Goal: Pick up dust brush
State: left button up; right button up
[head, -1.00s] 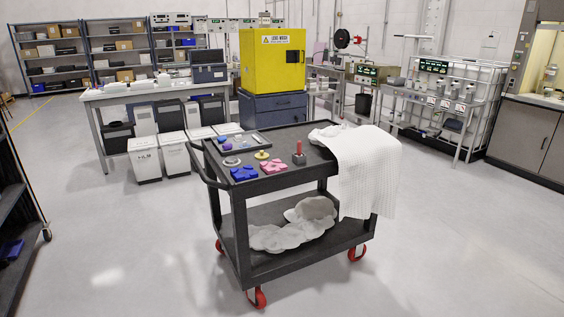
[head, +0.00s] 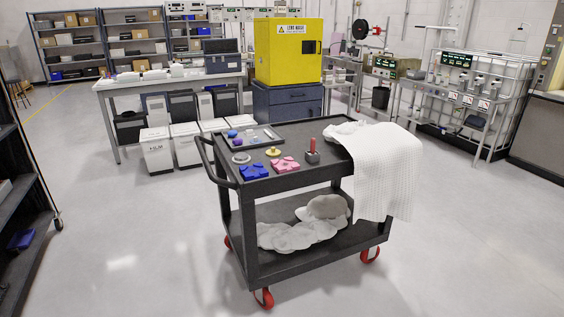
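A black cart (head: 262,207) stands in the middle of the head view. On its top, an upright red handle (head: 312,144) rises from a small dark block (head: 312,157). I cannot tell whether this is the dust brush; nothing else in view is clearly a brush. Beside it on the cart top lie a pink piece (head: 285,164), a blue piece (head: 254,172), a yellow knobbed disc (head: 272,152), a grey ring (head: 241,158) and a tray (head: 270,133) with small parts. Neither of my grippers is in view.
A white cloth (head: 380,170) hangs over the cart's right end, and crumpled pale cloth (head: 290,236) lies on its lower shelf. Behind are a yellow cabinet (head: 275,65), white bins (head: 157,152) and a workbench (head: 110,97). A dark rack (head: 30,215) is at left. The floor in front is clear.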

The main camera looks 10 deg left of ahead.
aim_at(313, 140)
jog(key=i+j, duration=0.1)
jog(key=i, duration=0.55)
jog(key=i+j+z, duration=0.1)
jog(key=i, duration=0.55)
